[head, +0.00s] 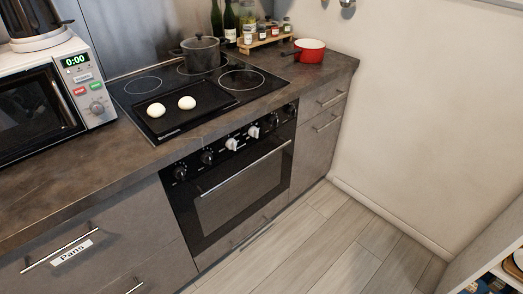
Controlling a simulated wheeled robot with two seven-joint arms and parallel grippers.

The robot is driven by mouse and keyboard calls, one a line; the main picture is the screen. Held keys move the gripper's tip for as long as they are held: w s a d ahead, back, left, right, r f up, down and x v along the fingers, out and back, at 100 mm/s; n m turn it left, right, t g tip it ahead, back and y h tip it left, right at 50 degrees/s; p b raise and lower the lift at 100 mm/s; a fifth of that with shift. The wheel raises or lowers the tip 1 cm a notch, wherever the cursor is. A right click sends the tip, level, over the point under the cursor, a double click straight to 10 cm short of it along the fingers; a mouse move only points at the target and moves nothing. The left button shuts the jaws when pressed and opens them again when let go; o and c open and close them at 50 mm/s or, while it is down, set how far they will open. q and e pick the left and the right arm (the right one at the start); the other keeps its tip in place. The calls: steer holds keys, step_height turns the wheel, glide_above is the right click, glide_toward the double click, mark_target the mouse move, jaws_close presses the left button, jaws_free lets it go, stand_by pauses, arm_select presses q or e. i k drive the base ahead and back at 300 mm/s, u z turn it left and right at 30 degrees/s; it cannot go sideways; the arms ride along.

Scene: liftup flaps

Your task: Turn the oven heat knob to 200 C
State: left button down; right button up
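The black built-in oven (238,190) stands in the lower cabinets in the middle of the head view, with its door shut and a horizontal metal handle. Its row of knobs runs along the panel above the door. Two knobs are white, one left of centre (232,144) and one right of it (254,132). Black knobs (207,157) sit on both sides of them. The markings are too small to read, so I cannot tell which is the heat knob or its setting. Neither of my grippers is in view.
The cooktop above holds a dark pot (201,54) and a black tray (163,122) with two white round items. A microwave (42,95) stands at left, a red pan (309,50) at right. The wooden floor (330,240) before the oven is clear.

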mark_target(253, 132)
steer(key=z, duration=0.7)
steer(key=i, duration=0.65)
steer(key=u, duration=1.4)
